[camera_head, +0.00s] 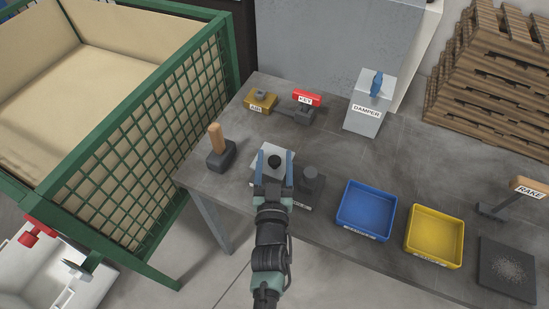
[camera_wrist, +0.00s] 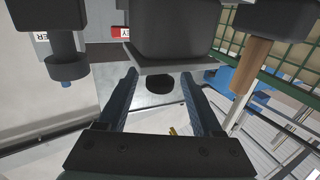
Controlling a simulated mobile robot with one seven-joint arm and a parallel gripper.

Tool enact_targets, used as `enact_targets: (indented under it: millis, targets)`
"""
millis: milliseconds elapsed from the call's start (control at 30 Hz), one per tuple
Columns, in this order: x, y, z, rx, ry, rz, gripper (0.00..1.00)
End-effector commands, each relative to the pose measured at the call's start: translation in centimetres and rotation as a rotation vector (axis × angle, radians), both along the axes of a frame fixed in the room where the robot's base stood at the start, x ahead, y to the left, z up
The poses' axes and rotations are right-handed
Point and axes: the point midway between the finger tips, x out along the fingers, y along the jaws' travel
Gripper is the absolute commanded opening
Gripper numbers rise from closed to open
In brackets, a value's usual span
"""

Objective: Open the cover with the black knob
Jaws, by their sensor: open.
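A light grey cover (camera_head: 284,150) with a black knob (camera_head: 274,161) sits near the front edge of the dark grey table. My gripper (camera_head: 274,158) is open over the cover, with one finger on each side of the knob in the head view. The wrist view shows the black knob (camera_wrist: 159,85) between the two open fingers (camera_wrist: 163,90), with gaps on both sides. The lower part of the cover is hidden behind my gripper in the head view. Whether the fingers are at the knob's height is hard to tell.
A wooden-handled mallet (camera_head: 222,155) stands left of the cover, and a dark block with a round top (camera_head: 310,180) stands close on the right. A blue bin (camera_head: 366,211) and a yellow bin (camera_head: 434,236) lie further right. A grey DAMPER box (camera_head: 370,105) stands behind.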

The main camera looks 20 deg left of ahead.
Motion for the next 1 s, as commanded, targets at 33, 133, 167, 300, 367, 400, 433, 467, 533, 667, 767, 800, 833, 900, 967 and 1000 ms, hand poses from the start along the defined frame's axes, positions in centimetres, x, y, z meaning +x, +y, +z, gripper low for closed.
enact_targets:
  millis: [33,133,167,300,367,400,433,467,533,667,767,800,833,900,967,1000]
  targets:
    - [0.11,0.05,0.02,0.000,0.000,0.000,0.67]
    - [0.13,0.05,-0.01,0.000,0.000,0.000,0.67]
    - [0.13,0.05,-0.01,0.000,0.000,0.000,0.67]
    - [0.11,0.04,-0.01,0.000,0.000,0.000,0.62]
    - [0.11,0.03,-0.01,0.000,0.000,0.000,0.51]
    - [0.11,0.03,-0.01,0.000,0.000,0.000,0.44]
    - [0.11,0.03,-0.01,0.000,0.000,0.000,0.38]
    - [0.11,0.03,0.00,0.000,0.000,0.000,0.33]
    - [0.10,0.03,-0.01,0.000,0.000,0.000,0.20]
    - [0.09,0.02,-0.01,0.000,0.000,0.000,0.00]
    - [0.09,0.02,-0.01,0.000,0.000,0.000,0.00]
    - [0.09,0.02,-0.01,0.000,0.000,0.000,0.00]
    - [0.09,0.02,-0.01,0.000,0.000,0.000,0.00]
    - [0.09,0.02,-0.01,0.000,0.000,0.000,0.00]
    - [0.08,0.03,-0.01,0.000,0.000,0.000,0.00]
    - [0.08,0.03,-0.02,0.000,0.000,0.000,0.00]
